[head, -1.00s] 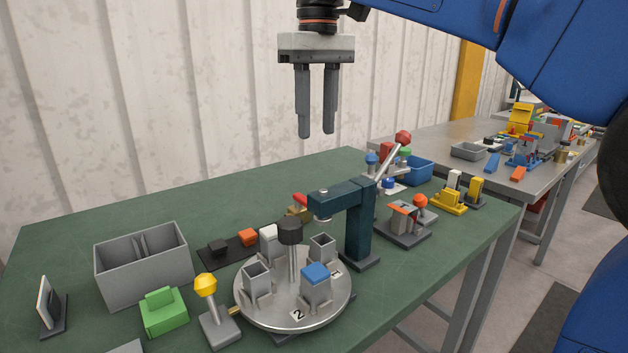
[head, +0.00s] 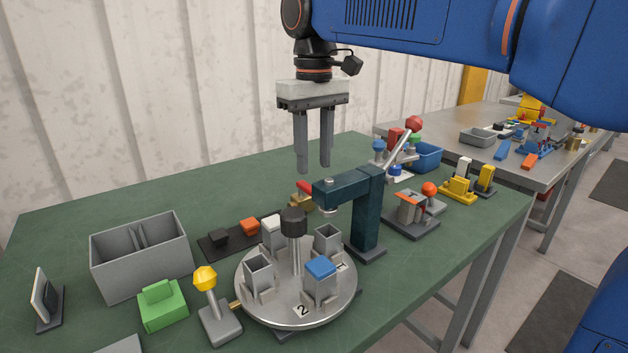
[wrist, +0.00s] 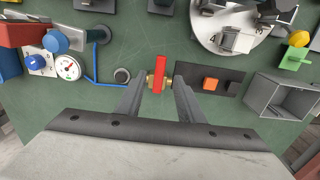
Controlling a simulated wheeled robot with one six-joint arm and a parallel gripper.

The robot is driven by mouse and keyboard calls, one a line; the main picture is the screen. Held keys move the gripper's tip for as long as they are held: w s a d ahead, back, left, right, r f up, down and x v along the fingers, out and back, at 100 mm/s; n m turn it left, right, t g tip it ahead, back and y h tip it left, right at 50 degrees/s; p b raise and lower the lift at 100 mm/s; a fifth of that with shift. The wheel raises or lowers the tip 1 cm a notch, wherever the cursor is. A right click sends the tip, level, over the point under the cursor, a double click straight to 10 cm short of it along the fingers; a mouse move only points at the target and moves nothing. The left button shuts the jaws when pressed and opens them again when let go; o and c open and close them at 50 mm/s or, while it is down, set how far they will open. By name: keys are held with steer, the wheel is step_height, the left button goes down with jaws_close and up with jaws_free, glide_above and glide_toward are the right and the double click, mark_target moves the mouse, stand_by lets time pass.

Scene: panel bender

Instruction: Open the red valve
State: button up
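The red valve is a brass body with a red lever handle (wrist: 160,73), seen in the wrist view between my fingers. In the head view the red valve (head: 303,189) stands on the green table behind the round plate, partly hidden by the teal press arm. My gripper (head: 314,170) hangs above the table, pointing down, with its two fingers apart and nothing between them. In the wrist view my gripper (wrist: 158,83) has one fingertip on each side of the valve, but the head view shows the tips still above it.
The teal press (head: 366,215) and the round plate (head: 330,308) with several sockets stand close in front. A dark pad with black and orange blocks (head: 227,236) lies left of the valve. A grey bin (head: 140,262) is further left. A pressure gauge (wrist: 67,67) is on the other side.

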steer(key=shift+f, duration=2.85)
jaws_close()
